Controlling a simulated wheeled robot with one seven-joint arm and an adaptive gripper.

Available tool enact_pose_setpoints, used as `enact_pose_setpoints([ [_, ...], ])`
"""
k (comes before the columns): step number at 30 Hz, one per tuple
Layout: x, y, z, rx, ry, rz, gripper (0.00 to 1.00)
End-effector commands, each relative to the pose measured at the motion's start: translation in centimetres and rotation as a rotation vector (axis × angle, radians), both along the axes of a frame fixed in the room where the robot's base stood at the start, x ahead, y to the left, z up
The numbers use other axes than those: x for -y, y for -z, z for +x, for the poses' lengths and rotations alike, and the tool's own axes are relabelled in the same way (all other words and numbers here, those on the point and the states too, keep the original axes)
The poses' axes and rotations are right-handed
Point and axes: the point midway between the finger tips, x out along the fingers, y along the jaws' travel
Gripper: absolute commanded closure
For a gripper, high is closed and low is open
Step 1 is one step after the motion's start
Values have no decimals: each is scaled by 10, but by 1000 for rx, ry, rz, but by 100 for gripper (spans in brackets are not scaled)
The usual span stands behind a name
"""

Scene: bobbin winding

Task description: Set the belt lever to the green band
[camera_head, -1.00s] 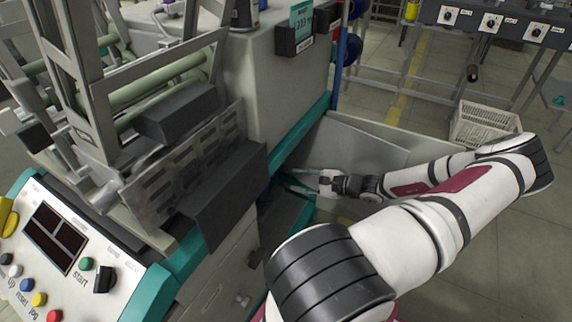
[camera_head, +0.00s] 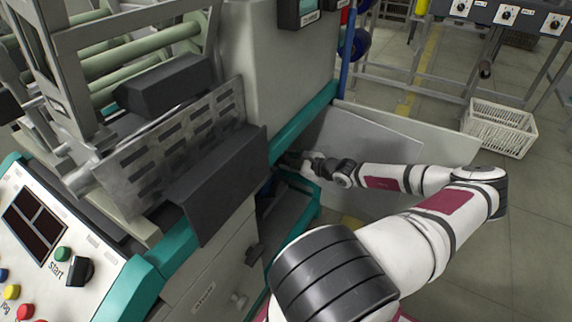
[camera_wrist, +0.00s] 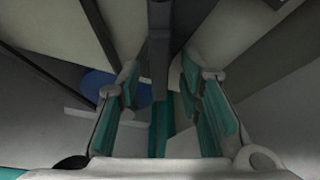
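In the wrist view my gripper (camera_wrist: 160,85) is open, with its teal-padded fingers apart. A dark upright bar (camera_wrist: 158,50) runs down between the fingers, with a gap showing on each side. It may be the belt lever, but I cannot tell for sure. In the head view my gripper (camera_head: 287,160) reaches into the recess at the side of the winding machine (camera_head: 275,65). Its fingertips are too small and dark to make out there. I cannot make out a green band or a lever scale in either view.
The dark guard plate (camera_head: 215,185) stands just left of my gripper. A control panel (camera_head: 60,245) with coloured buttons is at the lower left. A grey sheet panel (camera_head: 365,140) stands behind my forearm. A white crate (camera_head: 498,128) sits on the floor at right.

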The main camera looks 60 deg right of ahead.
Motion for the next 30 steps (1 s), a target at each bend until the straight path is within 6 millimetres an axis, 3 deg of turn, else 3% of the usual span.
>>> enact_pose_setpoints([
  [6,2,6,15,0,0,-1,67],
  [15,2,6,17,0,0,-1,67],
  [20,2,6,17,0,0,-1,100],
  [30,1,4,18,-8,-5,49,100],
])
